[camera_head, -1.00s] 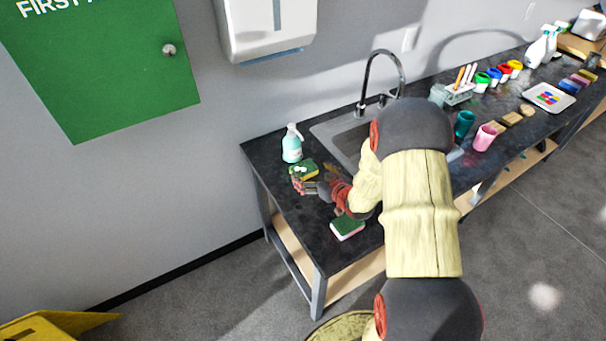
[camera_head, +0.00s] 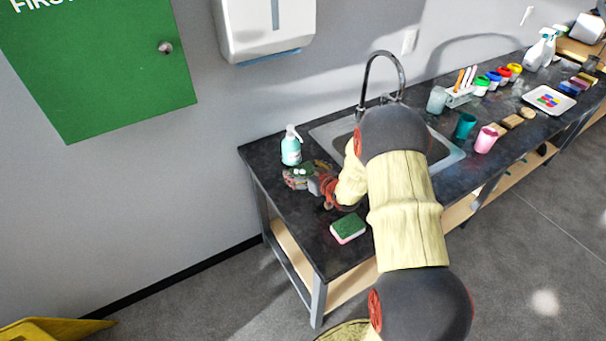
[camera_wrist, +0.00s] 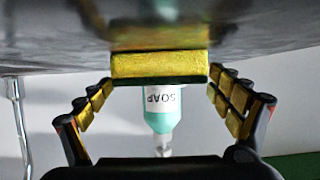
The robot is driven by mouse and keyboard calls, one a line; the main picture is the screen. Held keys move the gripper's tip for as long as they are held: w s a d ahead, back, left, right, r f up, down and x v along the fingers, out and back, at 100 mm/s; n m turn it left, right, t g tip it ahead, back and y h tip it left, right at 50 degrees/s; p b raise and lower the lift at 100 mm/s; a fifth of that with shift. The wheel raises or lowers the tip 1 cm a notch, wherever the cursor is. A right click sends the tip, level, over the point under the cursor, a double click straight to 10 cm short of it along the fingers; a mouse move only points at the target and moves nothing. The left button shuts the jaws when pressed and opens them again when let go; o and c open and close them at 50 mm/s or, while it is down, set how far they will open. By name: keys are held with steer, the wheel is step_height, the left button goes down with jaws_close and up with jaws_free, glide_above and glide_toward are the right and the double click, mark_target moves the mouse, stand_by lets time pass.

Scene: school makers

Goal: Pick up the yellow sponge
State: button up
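The yellow sponge (camera_wrist: 158,65), with a dark green layer on one side, lies on the dark counter near the soap bottle. The wrist view is upside down and shows the sponge straight ahead, between the lines of my two fingers. My gripper (camera_wrist: 160,84) is open, with a finger on each side and a visible gap to the sponge at each side. In the head view my gripper (camera_head: 302,180) is low over the counter's left end and mostly hides the sponge.
A teal soap bottle (camera_head: 291,147) stands just behind the gripper. A pink and green sponge (camera_head: 348,229) lies near the counter's front edge. The sink (camera_head: 336,131) and faucet (camera_head: 382,62) are to the right. Cups and paints stand further right.

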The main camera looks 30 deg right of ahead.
steer(key=c, duration=0.6)
steer(key=shift+c, duration=0.3)
